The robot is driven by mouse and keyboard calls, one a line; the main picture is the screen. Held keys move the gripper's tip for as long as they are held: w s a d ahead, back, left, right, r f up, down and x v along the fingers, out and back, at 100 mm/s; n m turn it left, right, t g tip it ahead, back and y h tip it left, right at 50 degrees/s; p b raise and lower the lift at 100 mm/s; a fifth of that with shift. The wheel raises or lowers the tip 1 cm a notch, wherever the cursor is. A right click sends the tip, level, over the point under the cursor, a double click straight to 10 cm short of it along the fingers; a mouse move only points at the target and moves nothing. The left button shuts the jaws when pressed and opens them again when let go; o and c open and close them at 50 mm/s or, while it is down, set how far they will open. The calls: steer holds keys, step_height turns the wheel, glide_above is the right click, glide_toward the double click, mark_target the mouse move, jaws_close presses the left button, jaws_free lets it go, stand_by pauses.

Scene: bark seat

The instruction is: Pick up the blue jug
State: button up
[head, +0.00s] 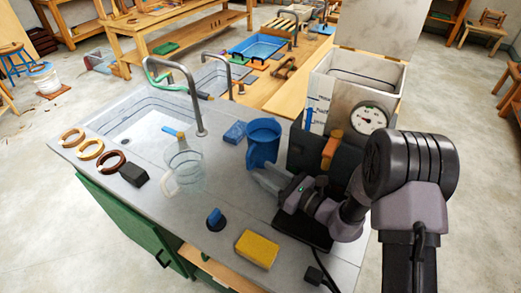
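The blue jug (264,140) stands upright on the grey counter, right of centre in the head view, with its open top facing up. My gripper (262,176) is low at the near side of the jug, its pale fingers pointing left and overlapping the jug's lower part in the picture. The fingers are small and close together here, and I cannot tell whether they touch the jug or how far apart they are. The jug's base is partly hidden behind the gripper.
A clear jug (184,163) stands left of the blue jug. A blue block (235,132) lies just behind it. A yellow sponge (257,249) and a blue-handled tool (215,219) lie nearer. A white boxed unit with a gauge (368,119) stands right. The sink (140,112) is at the left.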

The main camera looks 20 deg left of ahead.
mark_target(248, 159)
steer(key=x, duration=0.2)
steer(key=b+x, duration=0.1)
steer(key=x, duration=0.2)
steer(key=b+x, duration=0.1)
steer(key=x, duration=0.1)
steer(key=shift+w+a+r, duration=0.1)
steer(key=shift+a+r, duration=0.15)
steer(key=shift+r, duration=0.15)
jaws_close()
steer(key=shift+d+r, duration=0.1)
stand_by(0.7)
